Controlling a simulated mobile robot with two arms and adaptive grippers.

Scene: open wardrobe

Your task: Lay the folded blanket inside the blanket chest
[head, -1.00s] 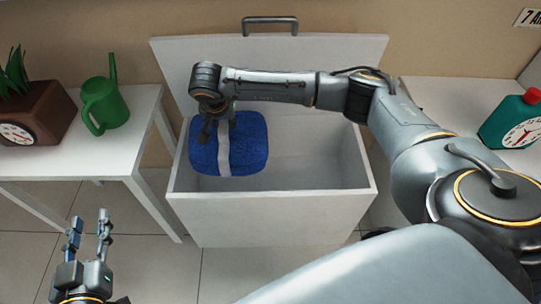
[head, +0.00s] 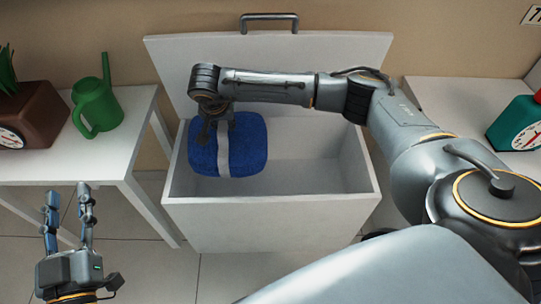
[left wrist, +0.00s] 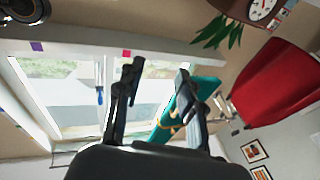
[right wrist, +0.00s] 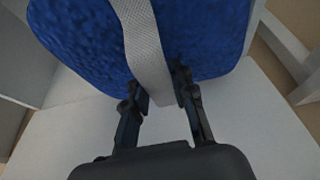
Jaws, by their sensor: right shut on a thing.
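The folded blanket (head: 247,146) is blue with a pale strap (head: 223,157) around it. In the head view it shows at the left of the open blanket chest (head: 270,226), behind the front rim. I cannot tell whether it touches the chest floor. My right gripper (head: 220,128) is at the blanket's strap, its tips partly hidden by the wrist in the head view. In the right wrist view its fingers (right wrist: 160,88) are shut on the strap, with the blue blanket (right wrist: 85,35) just beyond. My left gripper (head: 68,187) is open and empty, left of the chest.
The chest's lid (head: 330,48) stands up at the back. A white table (head: 130,135) at left holds a green watering can (head: 97,103) and a brown planter with a dial (head: 42,110). A white surface (head: 450,92) at right holds a green dial scale (head: 518,125). The chest's right half is empty.

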